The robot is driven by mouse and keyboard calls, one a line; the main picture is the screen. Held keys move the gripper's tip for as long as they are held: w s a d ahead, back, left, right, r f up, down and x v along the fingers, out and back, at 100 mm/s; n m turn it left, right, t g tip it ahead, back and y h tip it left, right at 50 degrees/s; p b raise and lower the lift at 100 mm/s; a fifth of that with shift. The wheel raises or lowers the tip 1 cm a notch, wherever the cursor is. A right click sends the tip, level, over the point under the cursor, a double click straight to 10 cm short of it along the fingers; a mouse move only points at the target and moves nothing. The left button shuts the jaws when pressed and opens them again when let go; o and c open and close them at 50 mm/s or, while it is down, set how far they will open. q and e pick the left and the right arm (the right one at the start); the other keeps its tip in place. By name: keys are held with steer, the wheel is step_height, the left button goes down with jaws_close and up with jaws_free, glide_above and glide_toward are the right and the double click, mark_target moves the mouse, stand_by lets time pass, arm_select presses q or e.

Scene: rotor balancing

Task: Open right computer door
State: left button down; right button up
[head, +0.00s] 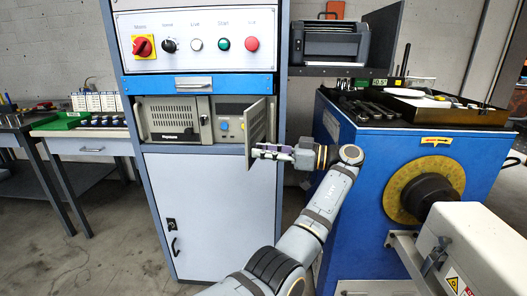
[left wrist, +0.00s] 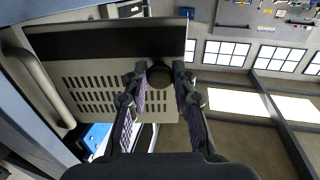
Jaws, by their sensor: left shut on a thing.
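The right computer door (head: 261,120) is a grey panel in the cabinet's middle bay, swung outward at its right side. It shows edge-on in the head view. In the left wrist view the door (left wrist: 85,78) is a slotted panel with a dark band. My left gripper (head: 256,152) is at the door's lower part; in the left wrist view its fingers (left wrist: 160,82) are closed around a dark round knob (left wrist: 160,74) on the door. The computer's front (head: 230,124) behind the door shows a small screen and a blue button. My right gripper is not in view.
A grey unit (head: 174,119) fills the bay's left side. The control panel (head: 190,42) with a red switch and buttons is above. A blue machine (head: 372,190) with a yellow ring stands close to the right of my arm. Floor shows at the left.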

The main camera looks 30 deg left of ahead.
mark_target(251, 114)
arm_select(q)
steer(key=c, duration=1.1)
jaws_free()
step_height(251, 114, up, 10)
steer(key=shift+f, duration=0.1)
